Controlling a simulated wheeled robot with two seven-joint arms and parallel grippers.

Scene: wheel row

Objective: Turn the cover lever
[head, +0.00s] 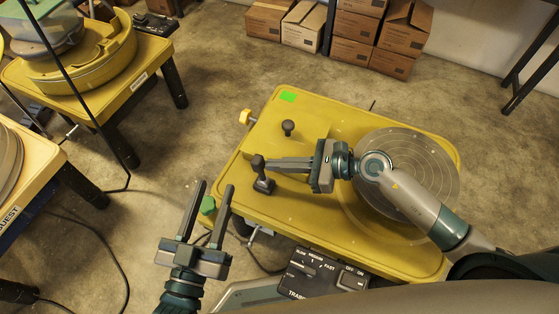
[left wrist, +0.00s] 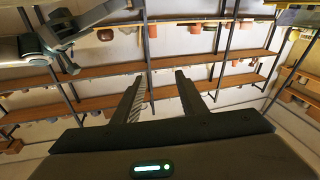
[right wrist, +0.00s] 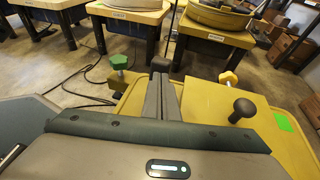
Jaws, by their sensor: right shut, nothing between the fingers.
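A yellow wheel table (head: 300,215) carries a black lever with a round knob (head: 259,162) near its left side. A second black knob (head: 288,126) stands on the yellow cover plate behind it, and shows in the right wrist view (right wrist: 243,108). I cannot tell which is the cover lever. My right gripper (head: 271,165) is shut and empty, its fingertips right beside the first lever; I cannot tell whether they touch. In the right wrist view its fingers (right wrist: 163,92) partly hide that lever (right wrist: 161,64). My left gripper (head: 215,187) is open and empty, off the table's left edge.
A round grey wheel disc (head: 425,165) lies on the right, partly under my right arm. A yellow knob (head: 246,117) and a green knob (head: 208,205) stick out at the left edge. A black control box (head: 323,272) is in front. Cardboard boxes (head: 355,27) stand behind.

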